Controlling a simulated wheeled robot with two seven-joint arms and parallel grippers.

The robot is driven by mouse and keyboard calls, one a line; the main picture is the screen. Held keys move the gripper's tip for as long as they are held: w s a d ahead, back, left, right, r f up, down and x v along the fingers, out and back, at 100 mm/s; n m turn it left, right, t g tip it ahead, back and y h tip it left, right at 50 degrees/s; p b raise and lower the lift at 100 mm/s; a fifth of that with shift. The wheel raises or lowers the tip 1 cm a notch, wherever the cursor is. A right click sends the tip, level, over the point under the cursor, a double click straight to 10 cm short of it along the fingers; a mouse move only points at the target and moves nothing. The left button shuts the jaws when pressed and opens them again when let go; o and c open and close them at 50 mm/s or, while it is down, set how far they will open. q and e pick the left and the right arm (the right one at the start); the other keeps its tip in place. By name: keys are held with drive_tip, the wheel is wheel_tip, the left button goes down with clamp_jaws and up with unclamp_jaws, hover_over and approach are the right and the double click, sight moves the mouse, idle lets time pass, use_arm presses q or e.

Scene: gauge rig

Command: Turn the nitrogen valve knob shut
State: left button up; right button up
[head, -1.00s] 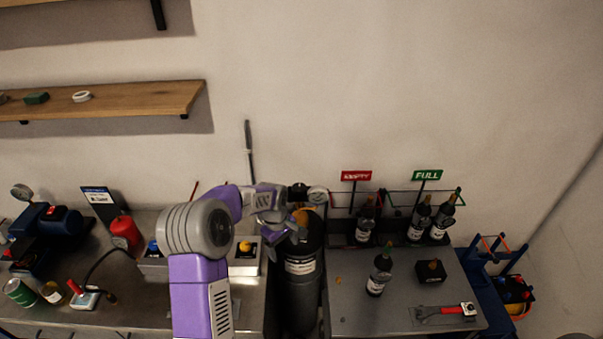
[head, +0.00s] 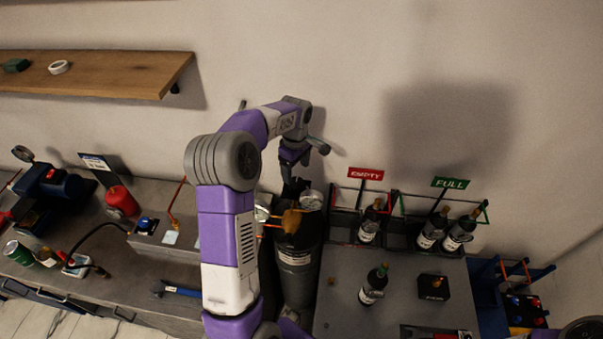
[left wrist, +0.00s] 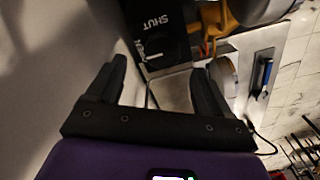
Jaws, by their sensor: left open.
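The nitrogen cylinder (head: 297,268) is a dark upright bottle with a pale label, standing between the two benches. An orange valve knob (head: 291,221) sits at its top, with a round gauge (head: 311,200) just behind it. My left gripper (head: 295,187) points down above and behind the knob, near the wall, apart from it. In the left wrist view its two black fingers (left wrist: 160,70) are spread with nothing between them. That view also shows part of the orange knob (left wrist: 221,20) and a black plate marked SHUT (left wrist: 158,28) beyond the fingers. My right gripper is not seen.
The right bench holds a dark bottle (head: 373,285), a black block (head: 433,287), and racks of bottles under EMPTY (head: 366,174) and FULL (head: 450,182) signs. The wall is close behind the cylinder.

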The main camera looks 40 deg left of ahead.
sight(296, 182)
use_arm(q)
drive_tip(key=f, duration=0.1)
drive_tip(key=s+f, duration=0.1)
drive_tip(key=shift+s+f, duration=0.1)
drive_tip(key=shift+f, duration=0.3)
drive_tip(key=f, duration=0.1)
drive_tip(key=w+f, duration=0.1)
drive_tip(key=shift+f, duration=0.35)
drive_tip(key=shift+s, duration=0.2)
drive_tip(key=shift+w, duration=0.2)
drive_tip(key=c, duration=1)
